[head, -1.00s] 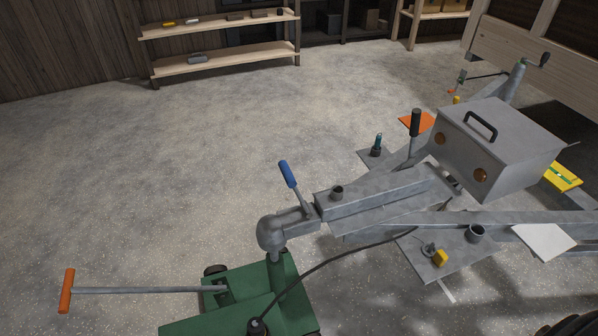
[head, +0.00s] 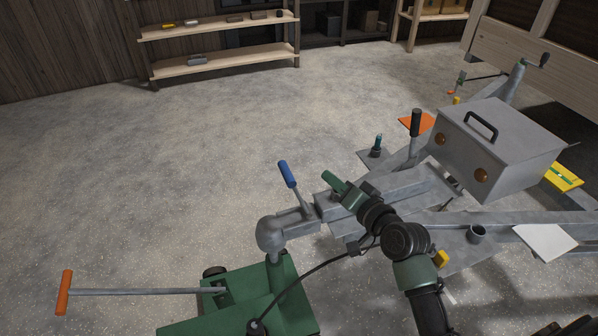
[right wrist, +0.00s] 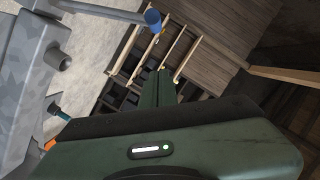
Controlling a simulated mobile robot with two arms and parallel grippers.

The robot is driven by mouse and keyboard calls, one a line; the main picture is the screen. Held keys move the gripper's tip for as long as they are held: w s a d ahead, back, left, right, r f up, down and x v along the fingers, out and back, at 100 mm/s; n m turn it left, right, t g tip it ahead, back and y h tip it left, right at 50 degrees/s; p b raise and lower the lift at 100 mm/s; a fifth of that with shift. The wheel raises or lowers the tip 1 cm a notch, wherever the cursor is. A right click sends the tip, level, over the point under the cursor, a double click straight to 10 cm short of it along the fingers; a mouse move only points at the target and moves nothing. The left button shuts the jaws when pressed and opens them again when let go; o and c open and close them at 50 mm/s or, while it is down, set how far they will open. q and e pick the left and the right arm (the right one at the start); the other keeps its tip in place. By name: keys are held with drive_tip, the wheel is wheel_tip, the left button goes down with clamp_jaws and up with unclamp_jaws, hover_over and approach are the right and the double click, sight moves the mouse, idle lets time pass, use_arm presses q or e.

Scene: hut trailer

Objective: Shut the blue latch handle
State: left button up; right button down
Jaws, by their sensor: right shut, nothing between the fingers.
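The blue latch handle (head: 288,174) stands up from the grey coupling (head: 290,217) at the front of the trailer drawbar, leaning slightly left at its top. Its blue end also shows at the top of the right wrist view (right wrist: 153,19). My right gripper (head: 329,178) is shut and empty. In the head view it appears just right of the handle, with a gap between them. In the right wrist view its closed fingers (right wrist: 158,84) point up, below the blue end and apart from it. My left gripper is not in view.
The coupling sits above a green jack base (head: 250,300) with an orange-handled bar (head: 66,292) to its left. A grey box (head: 498,150) and a black-gripped lever (head: 415,124) stand further back on the trailer. The floor left of the handle is clear.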

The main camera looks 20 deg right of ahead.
hover_over(296, 190)
drive_tip(key=d, duration=0.1)
drive_tip(key=shift+w+f+p, duration=0.15)
drive_tip(key=shift+f+p, duration=0.3)
drive_tip(key=shift+f, duration=1.75)
drive_tip(key=shift+a, duration=0.15)
